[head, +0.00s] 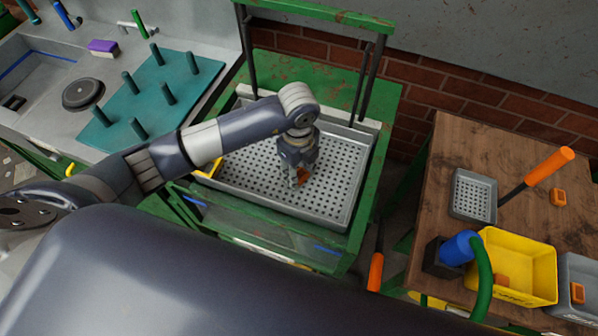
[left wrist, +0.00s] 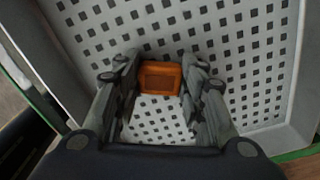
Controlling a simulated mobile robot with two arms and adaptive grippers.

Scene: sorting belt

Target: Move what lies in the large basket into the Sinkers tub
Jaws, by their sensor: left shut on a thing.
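The large basket (head: 335,208) is a grey perforated tray on a green stand in the middle of the head view. An orange block (left wrist: 160,78) with a darker recessed face is in it; it also shows at the fingertips in the head view (head: 303,175). My left gripper (head: 298,178) points down into the basket and is shut on this block, low over the perforated floor. A yellow tub (head: 515,270) and a grey tub (head: 577,272) stand at the right, each with an orange piece inside. I cannot read which is the Sinkers tub. My right gripper is out of view.
On the wooden table (head: 445,150) are a small perforated basket (head: 473,195) with an orange handle, a loose orange piece (head: 558,197) and a blue-and-green object (head: 460,248). A teal peg board (head: 150,95) is at left.

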